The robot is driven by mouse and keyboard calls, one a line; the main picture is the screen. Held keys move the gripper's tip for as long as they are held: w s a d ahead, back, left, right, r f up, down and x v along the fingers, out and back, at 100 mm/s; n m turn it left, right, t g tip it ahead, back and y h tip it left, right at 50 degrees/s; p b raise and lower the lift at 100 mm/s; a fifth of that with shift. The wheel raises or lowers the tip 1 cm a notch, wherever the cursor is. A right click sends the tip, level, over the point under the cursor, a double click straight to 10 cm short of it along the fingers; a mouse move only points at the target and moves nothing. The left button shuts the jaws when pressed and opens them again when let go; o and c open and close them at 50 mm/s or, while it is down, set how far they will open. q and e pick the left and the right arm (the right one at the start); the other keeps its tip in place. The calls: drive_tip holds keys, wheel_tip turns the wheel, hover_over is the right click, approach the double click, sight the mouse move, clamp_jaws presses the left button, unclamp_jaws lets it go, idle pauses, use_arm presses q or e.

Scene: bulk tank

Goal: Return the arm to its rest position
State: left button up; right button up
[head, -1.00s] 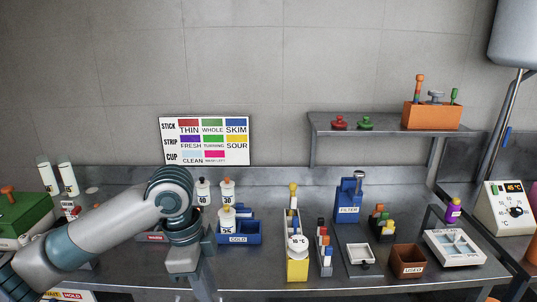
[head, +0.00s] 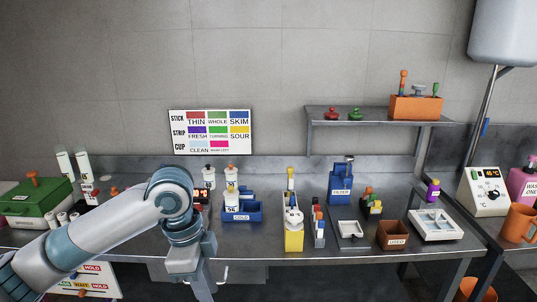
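My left arm comes in from the left in the head view, bends at a pale blue-grey elbow, and points down in front of the steel bench (head: 270,258). The arm hides part of the bench's left side. My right arm and gripper are not in view.
On the bench are a green case (head: 38,203), a blue COLD tray (head: 242,213), a yellow holder (head: 294,238), a blue FILTER box (head: 340,184), a brown USED bin (head: 393,235) and a white tray (head: 435,224). A wall shelf (head: 380,113) is at the back right.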

use_arm(q)
drive_tip(key=w+d+f+n+t+h, duration=0.15)
drive_tip(key=w+f+n, duration=0.25)
drive_tip(key=w+f, duration=0.5)
drive_tip(key=w+d+f+n+t+h, duration=0.1)
drive_tip(key=w+d+f+n+h, duration=0.3)
drive_tip(key=f, duration=0.9)
drive_tip(key=s+a+f+n+t+y, duration=0.1)
drive_tip(key=s+a+f+n, duration=0.15)
drive_tip(key=f, duration=0.65)
drive_tip(key=s+a+f+n+y, duration=0.1)
drive_tip(key=a+f, duration=0.3)
drive_tip(key=f, duration=0.4)
drive_tip(key=s+a+f+n+t+y, duration=0.1)
drive_tip(key=s+a+f+n+y, duration=0.15)
drive_tip(key=f, duration=0.65)
drive_tip(key=s+a+f+n+g+y, duration=0.1)
drive_tip(key=s+a+f, duration=0.3)
drive_tip(key=s+f, duration=0.55)
drive_tip(key=s+a+f+n, duration=0.1)
drive_tip(key=s+a+f, duration=0.3)
drive_tip(key=s+f, duration=0.85)
drive_tip(key=s, duration=0.8)
drive_tip(key=s+a+f+g+y, duration=0.1)
drive_tip(key=s+f, duration=0.2)
drive_tip(key=s, duration=0.8)
drive_tip(key=s+f+g, duration=0.1)
drive_tip(key=s+f, duration=0.2)
drive_tip(key=s, duration=0.9)
drive_tip(key=shift+a+y, duration=0.4)
